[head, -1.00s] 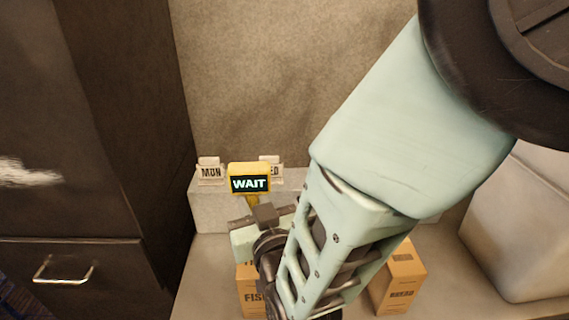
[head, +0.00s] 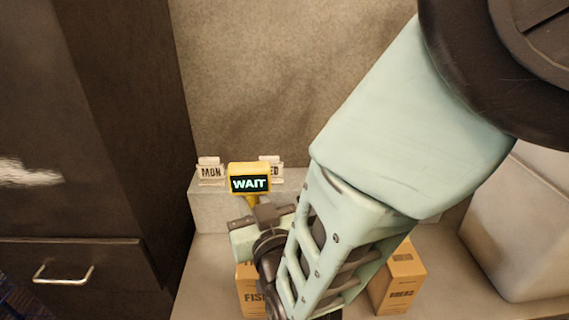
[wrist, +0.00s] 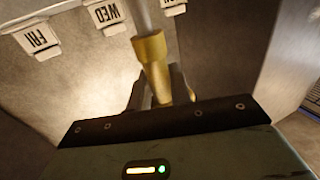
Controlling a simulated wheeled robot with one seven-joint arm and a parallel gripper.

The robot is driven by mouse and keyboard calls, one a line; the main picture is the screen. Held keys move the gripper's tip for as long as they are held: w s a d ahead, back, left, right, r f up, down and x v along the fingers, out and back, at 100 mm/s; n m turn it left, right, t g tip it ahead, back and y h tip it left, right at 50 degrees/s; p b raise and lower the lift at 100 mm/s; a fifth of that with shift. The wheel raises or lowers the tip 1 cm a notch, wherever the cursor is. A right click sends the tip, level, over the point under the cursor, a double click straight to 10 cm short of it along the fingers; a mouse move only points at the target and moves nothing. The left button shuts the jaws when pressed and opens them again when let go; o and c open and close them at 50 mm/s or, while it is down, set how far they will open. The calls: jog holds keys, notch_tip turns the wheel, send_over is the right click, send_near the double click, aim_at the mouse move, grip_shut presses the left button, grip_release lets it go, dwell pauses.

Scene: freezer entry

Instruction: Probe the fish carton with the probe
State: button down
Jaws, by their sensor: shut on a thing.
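The probe (head: 249,179) has a yellow head with a dark display that reads "WAIT". It stands upright above the fish carton (head: 251,294), an orange-brown box marked "FIS" at the front, partly hidden by my arm. My gripper (wrist: 160,92) is shut on the probe's yellow handle (wrist: 151,55) in the wrist view.
A second carton (head: 400,281), marked "BREAD", stands on the counter to the right. Day tags, one marked "MON" (head: 211,174), stand on a grey block (head: 206,214) behind. A dark cabinet (head: 75,262) is at left and a pale box (head: 520,230) at right.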

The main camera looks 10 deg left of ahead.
aim_at(249, 166)
jog(key=shift+r, duration=0.1)
jog(key=shift+r+p, duration=2.2)
jog(key=shift+r, duration=1.8)
jog(key=shift+f, duration=0.1)
